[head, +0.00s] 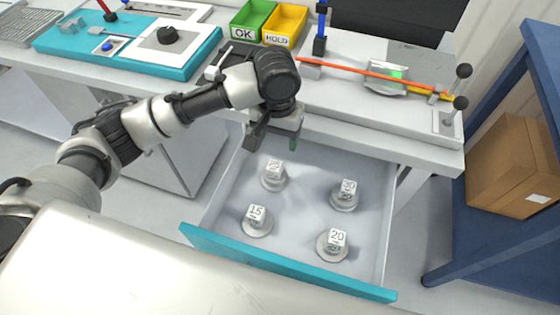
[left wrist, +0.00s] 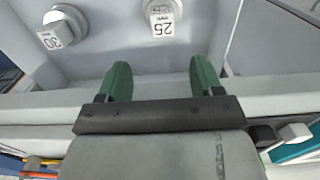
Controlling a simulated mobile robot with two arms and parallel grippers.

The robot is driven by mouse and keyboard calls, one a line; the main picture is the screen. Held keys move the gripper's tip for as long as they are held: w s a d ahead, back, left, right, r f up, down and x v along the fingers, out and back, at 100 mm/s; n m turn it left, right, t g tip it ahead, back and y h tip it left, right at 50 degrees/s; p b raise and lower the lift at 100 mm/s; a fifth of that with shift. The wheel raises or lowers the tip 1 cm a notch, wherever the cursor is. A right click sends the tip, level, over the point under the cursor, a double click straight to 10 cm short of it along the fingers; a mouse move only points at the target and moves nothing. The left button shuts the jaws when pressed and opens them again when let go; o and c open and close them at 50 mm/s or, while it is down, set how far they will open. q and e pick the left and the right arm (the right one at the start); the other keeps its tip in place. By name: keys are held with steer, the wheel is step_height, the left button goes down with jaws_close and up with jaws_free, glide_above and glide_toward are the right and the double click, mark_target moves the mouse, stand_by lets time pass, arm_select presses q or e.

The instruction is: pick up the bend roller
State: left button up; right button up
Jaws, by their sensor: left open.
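Several grey-white bend rollers with round flanged bases and numbered caps stand apart in the open drawer. In the head view the roller marked 25 (head: 273,180) is back left, the roller marked 30 (head: 344,201) back right, the roller marked 15 (head: 257,226) front left, and the roller marked 20 (head: 332,248) front right. My left gripper (head: 274,142) is open and empty above the drawer's back edge, near the 25 roller. In the left wrist view its green fingers (left wrist: 159,76) are spread, with the 25 roller (left wrist: 162,15) and 30 roller (left wrist: 64,20) beyond them.
The drawer's teal front (head: 285,265) faces me. The worktop (head: 330,98) above the drawer carries a green OK bin (head: 252,20), a yellow HOLD bin (head: 284,24) and a teal board (head: 75,45). A blue shelf with a cardboard box (head: 510,165) stands at right.

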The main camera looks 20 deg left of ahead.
mark_target(274, 165)
arm_select(q)
steer(key=f, duration=0.4)
steer(key=shift+s+a, duration=0.15)
steer(key=shift+s, duration=0.25)
steer(key=shift+f+b, duration=0.3)
steer(key=shift+f, duration=0.3)
step_height(274, 165, down, 4)
steer(key=shift+s+a+f+b, duration=0.15)
steer(key=shift+f+b, duration=0.1)
steer(key=shift+b, duration=0.05)
steer(key=shift+f, duration=0.3)
arm_select(e)
steer(key=shift+s+a+f, duration=0.35)
steer(key=shift+s+f, duration=0.3)
steer(key=shift+s, duration=0.15)
arm_select(q)
steer(key=shift+c, duration=0.2)
